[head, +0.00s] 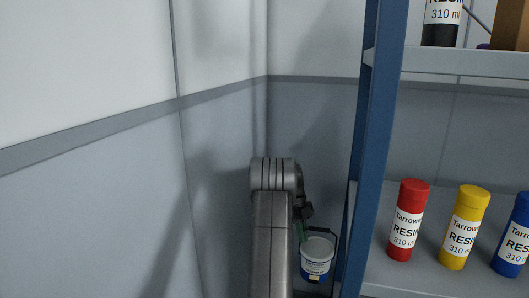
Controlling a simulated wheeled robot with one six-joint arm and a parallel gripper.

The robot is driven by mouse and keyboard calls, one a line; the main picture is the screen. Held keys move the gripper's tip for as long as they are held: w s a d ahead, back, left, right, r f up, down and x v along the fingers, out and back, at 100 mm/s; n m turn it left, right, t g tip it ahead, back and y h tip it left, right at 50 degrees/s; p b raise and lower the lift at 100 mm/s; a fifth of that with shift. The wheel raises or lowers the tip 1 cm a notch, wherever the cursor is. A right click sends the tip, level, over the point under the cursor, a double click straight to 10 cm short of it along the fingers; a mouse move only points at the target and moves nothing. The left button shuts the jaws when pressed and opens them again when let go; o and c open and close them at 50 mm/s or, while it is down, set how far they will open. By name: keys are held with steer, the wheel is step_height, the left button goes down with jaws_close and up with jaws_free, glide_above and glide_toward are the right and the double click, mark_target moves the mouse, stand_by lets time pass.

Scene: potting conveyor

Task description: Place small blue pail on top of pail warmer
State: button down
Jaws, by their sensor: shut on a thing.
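The small blue pail (316,262), white with a blue band, a label and a thin dark handle, shows low in the head view, just right of my arm and left of the blue shelf post. My gripper (304,226) is mostly hidden behind my arm; a dark part and a green strip show right above the pail. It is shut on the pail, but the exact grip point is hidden. I cannot tell whether the pail hangs free or touches something below. The pail warmer is not recognisable in this view.
A blue shelf post (370,150) stands close to the pail's right. The lower shelf (400,280) holds a red bottle (406,220), a yellow bottle (464,228) and a blue bottle (514,238). The upper shelf (450,62) holds a dark bottle and a brown box. Grey-white walls meet behind my arm.

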steer(key=s+a+f+n+t+b, duration=0.2)
steer(key=s+a+n+t, duration=0.4)
steer(key=n, duration=0.7)
steer(key=s+a+f+n+t+b, duration=0.1)
steer(key=s+a+f+n+t, duration=0.2)
steer(key=s+a+n, duration=0.75)
steer(key=w+d+r+n+p, duration=0.1)
steer(key=w+r+p, duration=0.3)
steer(key=r+p, duration=0.4)
steer(key=w+d+r+n+p, duration=0.2)
steer(key=w+r+p, duration=0.2)
steer(key=r+p, duration=0.4)
steer(key=p, duration=0.5)
steer(key=shift+r, duration=0.35)
steer(key=shift+s, duration=0.1)
